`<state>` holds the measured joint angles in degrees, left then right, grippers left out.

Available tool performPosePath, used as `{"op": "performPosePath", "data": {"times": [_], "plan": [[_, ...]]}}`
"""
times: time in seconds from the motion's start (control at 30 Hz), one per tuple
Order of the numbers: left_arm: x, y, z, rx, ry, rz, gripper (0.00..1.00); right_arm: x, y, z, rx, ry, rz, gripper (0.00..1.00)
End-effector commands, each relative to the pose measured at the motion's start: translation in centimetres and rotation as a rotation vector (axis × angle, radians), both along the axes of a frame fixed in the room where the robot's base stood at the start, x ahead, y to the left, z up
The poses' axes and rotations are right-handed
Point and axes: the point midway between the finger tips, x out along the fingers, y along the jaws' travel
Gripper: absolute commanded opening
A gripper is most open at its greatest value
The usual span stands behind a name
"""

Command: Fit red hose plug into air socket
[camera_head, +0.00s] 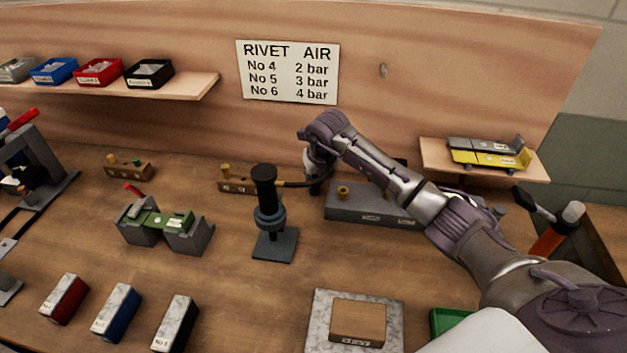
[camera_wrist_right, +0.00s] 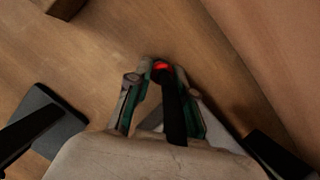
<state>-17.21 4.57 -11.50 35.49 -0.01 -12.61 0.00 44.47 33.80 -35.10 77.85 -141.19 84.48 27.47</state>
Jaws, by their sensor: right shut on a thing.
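The red hose plug (camera_wrist_right: 161,66) shows between the fingers of my right gripper (camera_wrist_right: 160,82) in the wrist view, with a black hose running back from it. In the head view my right gripper (camera_head: 314,178) is small and dark, above the bench behind the grey box. The hose (camera_head: 295,184) reaches it from the black upright tool (camera_head: 265,195). The plug looks apart from any fitting. My left gripper is not in view.
A wooden block (camera_head: 234,186) with brass fittings is left of the gripper. A green-topped fixture (camera_head: 170,220) stands further left. The plywood back panel (camera_head: 430,90) rises close behind. A shelf (camera_head: 490,172) holds grey and yellow parts at right.

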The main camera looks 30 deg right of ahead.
Motion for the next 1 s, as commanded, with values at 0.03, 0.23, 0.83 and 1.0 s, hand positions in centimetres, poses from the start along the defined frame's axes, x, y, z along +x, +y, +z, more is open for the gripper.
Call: {"op": "performPosePath", "data": {"times": [0.03,0.23,0.83,1.0], "plan": [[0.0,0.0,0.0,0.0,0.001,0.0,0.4,0.0,0.0,0.0,0.0,0.0,0.0,0.0],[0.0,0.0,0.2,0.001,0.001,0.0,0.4,0.0,0.0,0.3,0.0,-0.001,0.0,0.0],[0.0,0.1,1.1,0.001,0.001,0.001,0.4,0.0,0.0,1.8,-0.001,-0.001,0.0,0.0],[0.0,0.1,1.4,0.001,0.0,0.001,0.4,0.0,0.0,2.2,0.0,-0.001,0.0,0.0]]}}
